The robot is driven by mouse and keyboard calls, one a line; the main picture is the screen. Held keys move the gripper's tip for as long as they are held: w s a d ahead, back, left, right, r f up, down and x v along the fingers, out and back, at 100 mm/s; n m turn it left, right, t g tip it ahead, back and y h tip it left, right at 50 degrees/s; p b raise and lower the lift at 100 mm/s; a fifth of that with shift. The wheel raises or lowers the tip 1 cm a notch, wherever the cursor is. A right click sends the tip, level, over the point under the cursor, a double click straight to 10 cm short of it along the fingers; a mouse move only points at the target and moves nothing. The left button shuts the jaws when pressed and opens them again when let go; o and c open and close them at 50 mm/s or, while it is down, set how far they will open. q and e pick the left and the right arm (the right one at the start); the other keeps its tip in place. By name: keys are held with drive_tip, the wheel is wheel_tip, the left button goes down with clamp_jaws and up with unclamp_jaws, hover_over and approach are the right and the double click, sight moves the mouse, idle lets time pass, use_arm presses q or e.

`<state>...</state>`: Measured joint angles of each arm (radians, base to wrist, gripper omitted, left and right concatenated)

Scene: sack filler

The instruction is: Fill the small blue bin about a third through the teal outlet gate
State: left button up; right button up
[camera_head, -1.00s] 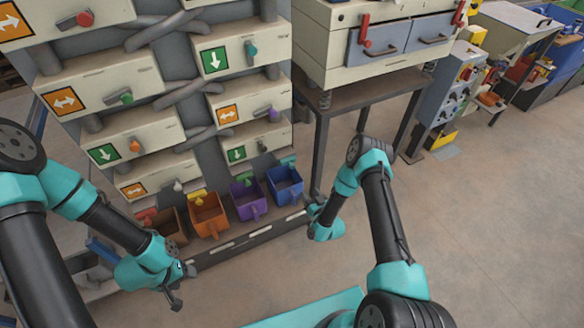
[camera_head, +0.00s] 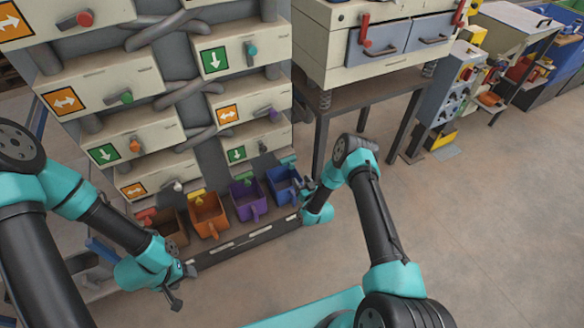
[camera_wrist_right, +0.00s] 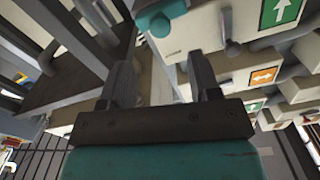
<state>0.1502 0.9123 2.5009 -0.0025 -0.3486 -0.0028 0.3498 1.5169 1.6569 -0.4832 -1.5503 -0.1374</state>
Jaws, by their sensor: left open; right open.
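The small blue bin (camera_head: 281,187) is the rightmost in the row of bins at the foot of the machine. The teal outlet gate (camera_head: 288,160) shows as a small teal piece just above it. The inside of the bin is too small to judge. My right gripper (camera_head: 304,188) is open beside the right side of the blue bin; I cannot tell whether it touches. In the right wrist view its two fingers (camera_wrist_right: 160,85) are apart with nothing between them, and a teal part (camera_wrist_right: 154,22) shows beyond them. My left gripper (camera_head: 182,285) is open and empty at the lower left.
Purple (camera_head: 248,201), orange (camera_head: 208,214) and brown (camera_head: 171,228) bins stand left of the blue one. A dark ledge with white dashes (camera_head: 245,239) runs in front. A metal stand (camera_head: 318,150) is close to the right.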

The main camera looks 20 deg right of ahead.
sight(293, 168)
drive_tip(key=w, duration=0.3)
drive_tip(key=w+a, duration=0.1)
drive_tip(key=w, duration=0.5)
drive_tip(key=shift+w+a, duration=0.15)
drive_tip(key=shift+w, duration=0.05)
clamp_jaws()
